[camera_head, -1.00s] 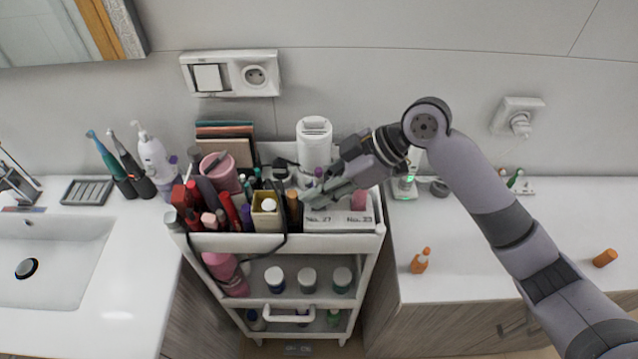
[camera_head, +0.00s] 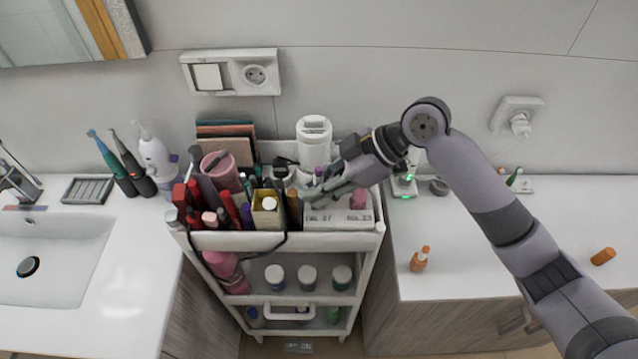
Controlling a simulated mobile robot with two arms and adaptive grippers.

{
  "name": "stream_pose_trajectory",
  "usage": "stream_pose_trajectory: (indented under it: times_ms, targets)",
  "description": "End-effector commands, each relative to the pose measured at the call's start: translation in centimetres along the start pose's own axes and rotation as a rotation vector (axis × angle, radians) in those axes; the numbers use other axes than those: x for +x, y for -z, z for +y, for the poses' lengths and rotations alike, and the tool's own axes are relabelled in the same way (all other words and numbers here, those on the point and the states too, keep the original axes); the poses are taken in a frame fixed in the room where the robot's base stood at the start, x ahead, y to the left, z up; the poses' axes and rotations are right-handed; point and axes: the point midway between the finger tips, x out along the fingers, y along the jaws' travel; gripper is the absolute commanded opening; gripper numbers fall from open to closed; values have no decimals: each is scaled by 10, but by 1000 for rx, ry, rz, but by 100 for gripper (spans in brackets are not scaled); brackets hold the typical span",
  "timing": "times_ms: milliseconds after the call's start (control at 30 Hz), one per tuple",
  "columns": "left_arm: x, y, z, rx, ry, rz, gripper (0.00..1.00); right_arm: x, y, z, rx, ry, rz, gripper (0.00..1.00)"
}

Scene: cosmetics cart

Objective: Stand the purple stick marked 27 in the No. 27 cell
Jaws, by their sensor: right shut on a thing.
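A white rack (camera_head: 338,223) stands at the right of the cart's top tray, its front labels reading No. 27 on the left and No. 23 on the right. My right gripper (camera_head: 325,188) is low over the No. 27 side, its fingers pointing left and shut on a thin thing. A small purple end, which looks like the purple stick (camera_head: 319,172), shows just above the fingers. The rest of it and the cell opening are hidden by the fingers, so I cannot tell how deep it sits. My left gripper is not in view.
A pink item (camera_head: 359,199) stands in the No. 23 side. A white bottle (camera_head: 314,140) stands behind the rack. Left of it are a gold-sided box (camera_head: 267,217) and crowded cosmetics.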

Motion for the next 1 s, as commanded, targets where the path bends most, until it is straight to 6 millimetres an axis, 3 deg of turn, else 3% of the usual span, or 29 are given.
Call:
stream_pose_trajectory:
  times_ms: [1000]
  targets:
    - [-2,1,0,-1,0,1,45,3,-3,0,1,-1,1,0]
